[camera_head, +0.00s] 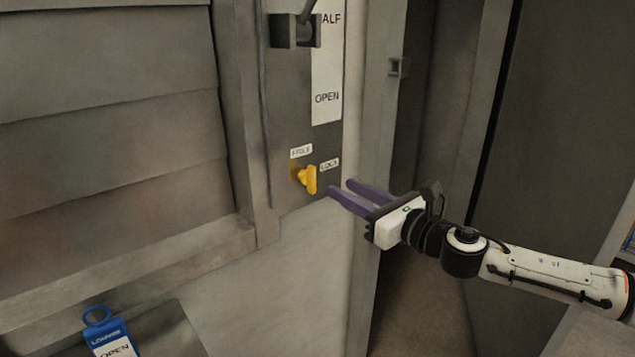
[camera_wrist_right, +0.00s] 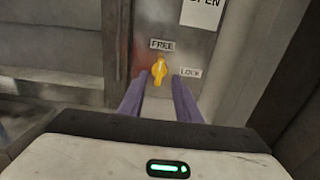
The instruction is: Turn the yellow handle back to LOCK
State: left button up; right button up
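The yellow handle (camera_head: 309,179) sits on a grey panel, below and between two small labels. The FREE label (camera_head: 301,152) is above it and the LOCK label (camera_head: 329,164) is to its upper right. In the right wrist view the handle (camera_wrist_right: 159,70) stands nearly upright, its upper end towards FREE (camera_wrist_right: 162,44), with LOCK (camera_wrist_right: 190,72) to its right. My right gripper (camera_head: 340,188) is open, its two purple fingers apart and pointing at the handle from the right. In the wrist view the fingertips (camera_wrist_right: 160,76) lie either side of the handle; contact cannot be told. My left gripper is out of view.
A white strip (camera_head: 327,65) marked OPEN is above the handle, with a dark lever bracket (camera_head: 296,31) beside it. Louvred panels (camera_head: 110,100) are at left. A blue tag (camera_head: 108,335) marked OPEN lies at lower left. A door edge and dark gap are at right.

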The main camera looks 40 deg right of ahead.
aim_at(315, 173)
jog(key=w, duration=0.3)
jog(key=w+p, duration=0.1)
jog(key=w, duration=0.5)
jog(key=shift+a+r+p, duration=0.1)
jog(key=shift+a+p, duration=0.15)
jog(key=shift+p, duration=0.1)
jog(key=shift+w+a, duration=0.1)
jog(key=shift+w, duration=0.5)
grip_shut()
